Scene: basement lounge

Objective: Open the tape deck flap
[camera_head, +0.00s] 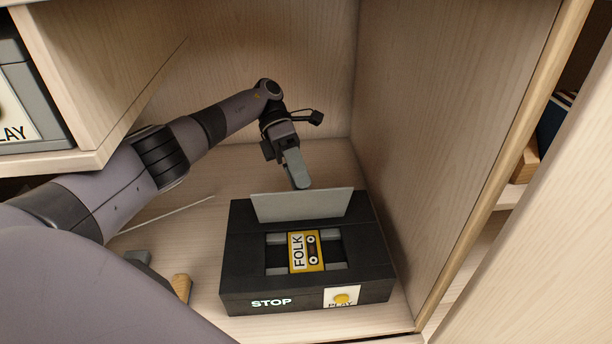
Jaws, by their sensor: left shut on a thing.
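The tape deck (240,245) is a black box on the floor of a wooden compartment. Its light grey flap (298,207) stands raised, nearly upright, along the back of the deck's top. The deck's front has a lit STOP label (271,302) and a PLAY card with a yellow button (341,298). My left gripper (298,178) reaches down from behind, shut at the flap's upper edge; its far fingertip is partly hidden. My right gripper is out of view.
Wooden walls (450,140) close in at the right and back. A shelf (90,155) at upper left holds a grey box with a PLAY label (20,110). Small grey and wooden pieces (181,287) lie left of the deck, beside my arm.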

